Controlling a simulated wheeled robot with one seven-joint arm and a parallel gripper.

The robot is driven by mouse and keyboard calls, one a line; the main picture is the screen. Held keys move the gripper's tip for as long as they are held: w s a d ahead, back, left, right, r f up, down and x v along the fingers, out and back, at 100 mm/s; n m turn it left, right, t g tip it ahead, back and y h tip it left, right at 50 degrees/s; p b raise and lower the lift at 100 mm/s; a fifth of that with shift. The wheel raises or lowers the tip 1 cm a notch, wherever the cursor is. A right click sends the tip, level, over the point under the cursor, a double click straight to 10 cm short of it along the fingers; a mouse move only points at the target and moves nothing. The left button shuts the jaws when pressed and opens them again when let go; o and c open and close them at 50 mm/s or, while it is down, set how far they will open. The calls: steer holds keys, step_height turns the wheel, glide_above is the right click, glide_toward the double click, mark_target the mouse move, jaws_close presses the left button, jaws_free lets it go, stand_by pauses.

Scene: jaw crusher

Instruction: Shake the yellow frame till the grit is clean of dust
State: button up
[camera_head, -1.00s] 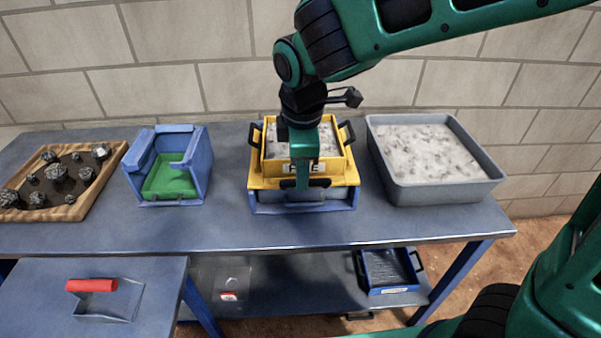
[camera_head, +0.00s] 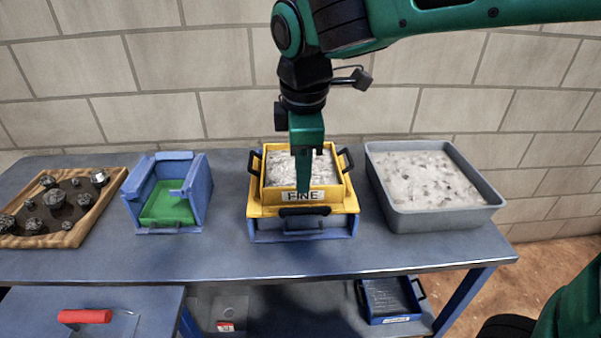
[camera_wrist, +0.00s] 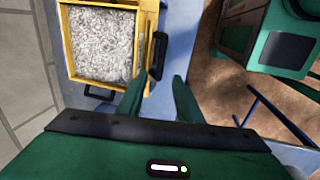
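The yellow frame (camera_head: 353,191), labelled FINE, sits level on a blue-sided base (camera_head: 263,230) on the bench. It has black handles at its sides and a black front handle (camera_head: 305,211). Pale grey-white grit (camera_head: 340,172) fills it; in the wrist view the grit (camera_wrist: 100,45) looks coarse and speckled. My gripper (camera_head: 303,190) points down just above the front of the frame and hides part of the grit and label. In the wrist view my gripper (camera_wrist: 160,85) has its fingers apart with nothing between them. The front handle (camera_wrist: 158,55) lies beyond the fingertips, free of them.
A grey tub (camera_head: 450,212) of dusty pale material stands close on the right. A blue box with a green floor (camera_head: 165,205) and a wooden tray (camera_head: 85,222) of dark rocks stand left. A blue tray (camera_head: 388,300) lies on the lower shelf. The bench front is clear.

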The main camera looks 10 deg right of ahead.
mark_target(304, 209)
steer(key=f, duration=0.3)
steer(key=w+f, duration=0.1)
steer(key=f, duration=0.3)
steer(key=w+f, duration=0.1)
steer(key=f, duration=0.2)
steer(key=shift+d+f, duration=0.3)
steer(key=shift+d, duration=0.05)
